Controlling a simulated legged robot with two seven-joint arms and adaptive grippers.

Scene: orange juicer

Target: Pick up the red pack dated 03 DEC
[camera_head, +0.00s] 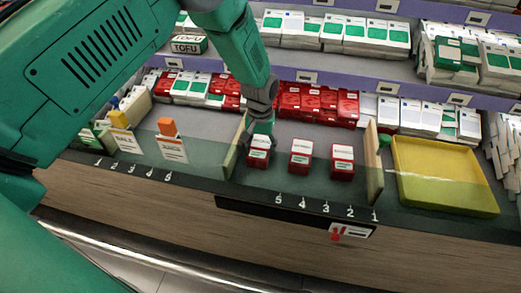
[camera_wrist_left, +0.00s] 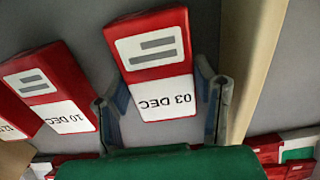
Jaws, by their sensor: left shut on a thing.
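The red pack dated 03 DEC (camera_wrist_left: 152,58) has a white label and sits between the two fingers of my left gripper (camera_wrist_left: 163,100) in the left wrist view. Its date reads upside down there. In the head view my left gripper (camera_head: 261,128) reaches down onto the leftmost red pack (camera_head: 258,158) of the front row, beside a wooden divider. The gripper is shut on this pack. A red pack dated 10 DEC (camera_wrist_left: 50,88) stands apart from it, to the left in the wrist view. My right gripper is not in view.
Two more red packs, a middle one (camera_head: 300,162) and a right one (camera_head: 342,168), stand in the same bay. Wooden dividers, left (camera_head: 235,148) and right (camera_head: 373,160), bound it. Red packs (camera_head: 318,103) fill the back. A yellow tray (camera_head: 445,205) lies at right.

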